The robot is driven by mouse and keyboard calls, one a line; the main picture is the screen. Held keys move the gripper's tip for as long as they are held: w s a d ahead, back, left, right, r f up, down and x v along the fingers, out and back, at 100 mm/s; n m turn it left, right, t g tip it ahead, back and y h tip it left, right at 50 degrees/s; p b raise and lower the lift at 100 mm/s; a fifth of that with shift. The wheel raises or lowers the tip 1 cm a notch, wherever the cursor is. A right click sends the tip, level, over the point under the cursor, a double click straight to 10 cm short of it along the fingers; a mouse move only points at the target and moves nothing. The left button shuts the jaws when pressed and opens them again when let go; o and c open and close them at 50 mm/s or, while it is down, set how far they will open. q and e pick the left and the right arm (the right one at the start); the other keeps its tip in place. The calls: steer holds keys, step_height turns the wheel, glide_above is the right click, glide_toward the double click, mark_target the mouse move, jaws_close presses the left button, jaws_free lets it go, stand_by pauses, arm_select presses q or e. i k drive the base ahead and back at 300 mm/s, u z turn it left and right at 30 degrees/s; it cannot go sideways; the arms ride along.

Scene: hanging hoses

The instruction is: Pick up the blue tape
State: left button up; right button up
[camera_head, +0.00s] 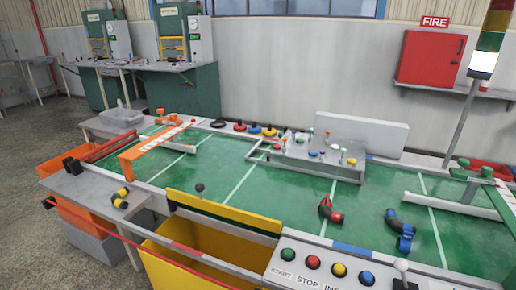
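A small blue round roll (270,131), which looks like the blue tape, lies at the back edge of the green table (270,185). Neither of my grippers shows in the head view, and nothing is seen touching the roll.
A grey raised fixture (300,160) with coloured knobs stands right of the rolls. An orange bracket (150,148) stands at left. Red-black (328,210) and blue-black (400,228) hose pieces lie at right. A button panel (325,270) and yellow bin (200,250) are in front.

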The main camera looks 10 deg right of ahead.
mark_target(405, 239)
steer(key=z, duration=1.5)
